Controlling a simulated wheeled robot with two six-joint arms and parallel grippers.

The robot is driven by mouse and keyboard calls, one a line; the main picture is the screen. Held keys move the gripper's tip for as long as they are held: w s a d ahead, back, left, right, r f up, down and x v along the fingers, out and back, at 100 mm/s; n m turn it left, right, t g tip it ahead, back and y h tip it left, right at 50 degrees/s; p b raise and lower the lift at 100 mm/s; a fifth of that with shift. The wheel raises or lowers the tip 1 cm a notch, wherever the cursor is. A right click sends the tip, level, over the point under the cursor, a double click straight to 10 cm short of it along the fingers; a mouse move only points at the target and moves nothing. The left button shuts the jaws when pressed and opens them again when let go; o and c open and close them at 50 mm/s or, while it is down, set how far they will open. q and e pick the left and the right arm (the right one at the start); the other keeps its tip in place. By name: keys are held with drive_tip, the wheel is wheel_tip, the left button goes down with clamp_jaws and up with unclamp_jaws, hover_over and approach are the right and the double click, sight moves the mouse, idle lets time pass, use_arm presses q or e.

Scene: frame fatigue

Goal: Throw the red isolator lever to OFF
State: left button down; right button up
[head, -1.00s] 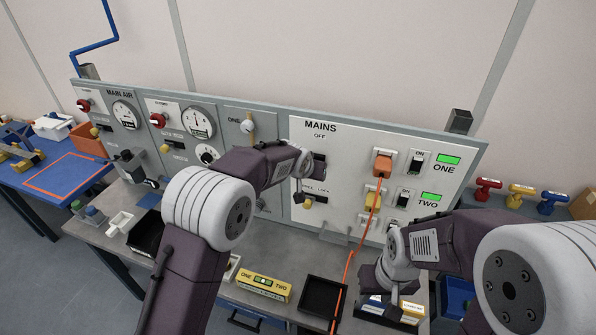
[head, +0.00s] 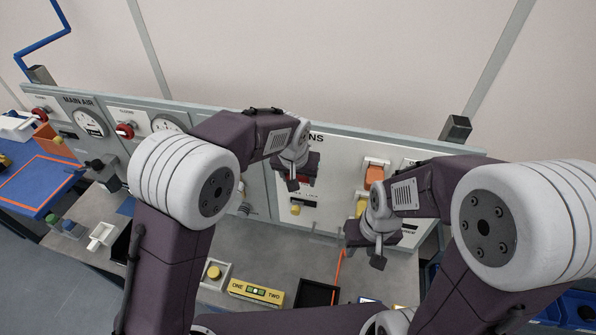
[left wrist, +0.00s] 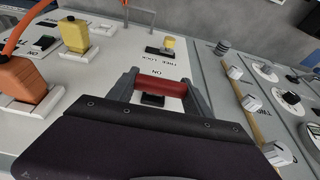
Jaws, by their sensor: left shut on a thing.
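The red isolator lever (left wrist: 163,86) shows in the left wrist view as a red crossbar between my left gripper's two fingers (left wrist: 160,88). Those fingers are shut on it. An ON label lies just beyond the bar, and a dark slot shows under it. In the head view my left gripper (head: 296,176) is at the MAINS panel (head: 330,196) and hides most of the lever and the OFF label. A yellow knob (head: 296,209) sits in a slot below; the left wrist view shows it (left wrist: 168,43) by the FREE LOCK label. My right gripper (head: 370,248) is in front of the panel's lower right, its jaw opening unclear.
An orange plug (head: 375,176) sits on the panel right of my left gripper, with an orange cable hanging below. A yellow ONE/TWO box (head: 256,291) and a black tray (head: 317,293) are on the bench. Gauges and red knobs fill the left panel.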

use_arm(q)
drive_tip(key=shift+c, duration=2.2)
unclamp_jaws()
drive_tip(key=shift+w, duration=0.1)
drive_tip(key=shift+r, duration=0.25)
drive_tip(key=d+b+v, duration=0.1)
drive_tip(key=b+v, duration=0.1)
drive_tip(key=v, duration=0.6)
drive_tip(key=shift+s+a+r+b, duration=0.2)
drive_tip(key=shift+a+r+b, duration=0.15)
drive_tip(key=shift+a, duration=0.2)
drive_tip(key=shift+f, duration=0.1)
